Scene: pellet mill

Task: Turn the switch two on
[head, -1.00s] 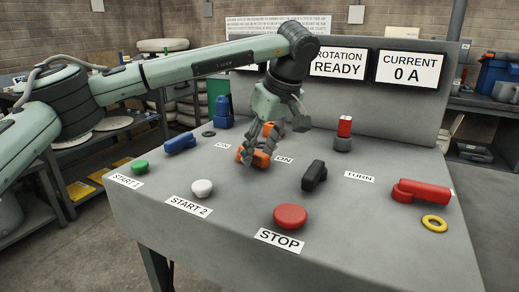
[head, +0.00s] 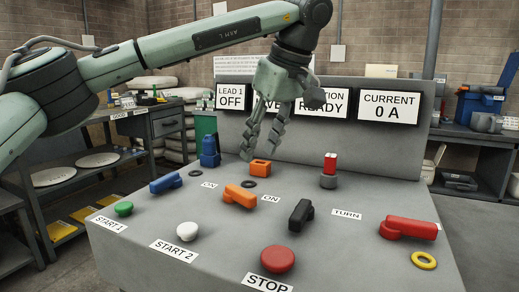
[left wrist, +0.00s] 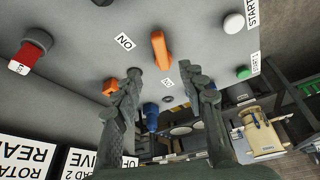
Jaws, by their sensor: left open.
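The orange rotary switch (head: 240,196) sits on the grey console, between the blue switch (head: 165,183) and the black switch (head: 300,215). Its bar slants from upper left to lower right, beside an ON label (head: 271,198). In the left wrist view the orange switch (left wrist: 160,50) shows beyond the fingertips. My left gripper (head: 258,152) is open and empty, raised above and behind the orange switch, near the orange block (head: 261,168). It also shows in the left wrist view (left wrist: 160,72), fingers spread, touching no switch. My right gripper is not in view.
White START 2 button (head: 187,231), green START 1 button (head: 124,208) and red STOP button (head: 277,259) stand along the front. An upright panel with displays (head: 389,107) stands behind.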

